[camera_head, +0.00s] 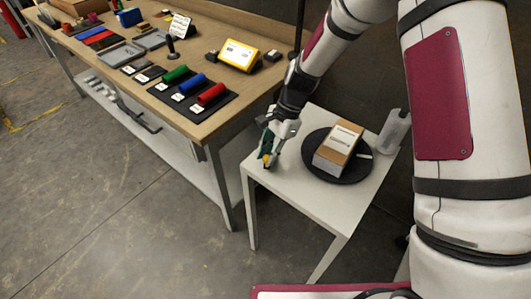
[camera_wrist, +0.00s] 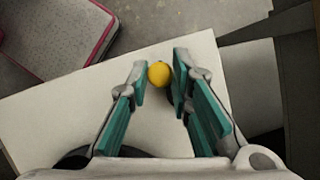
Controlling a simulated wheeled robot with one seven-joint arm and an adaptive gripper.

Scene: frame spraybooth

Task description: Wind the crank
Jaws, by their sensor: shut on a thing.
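My gripper (camera_head: 266,158) is at the left part of the small white table (camera_head: 345,208), pointing down. Its teal-lined fingers (camera_wrist: 159,80) are shut on a round yellow knob (camera_wrist: 159,74), which sits between the fingertips. The knob also shows as a small yellow spot at the fingertips in the head view (camera_head: 267,157). Any crank arm or shaft under the knob is hidden by the fingers. A black round plate (camera_head: 365,172) lies on the white table right of my gripper, with a brown box (camera_head: 340,145) with a white label on it.
A white cylinder (camera_head: 394,132) stands at the white table's right side. A long wooden workbench (camera_head: 140,97) with colored rolls and trays is at the left. A dark bent bar (camera_head: 142,120) juts out below its front edge. Floor in front is clear.

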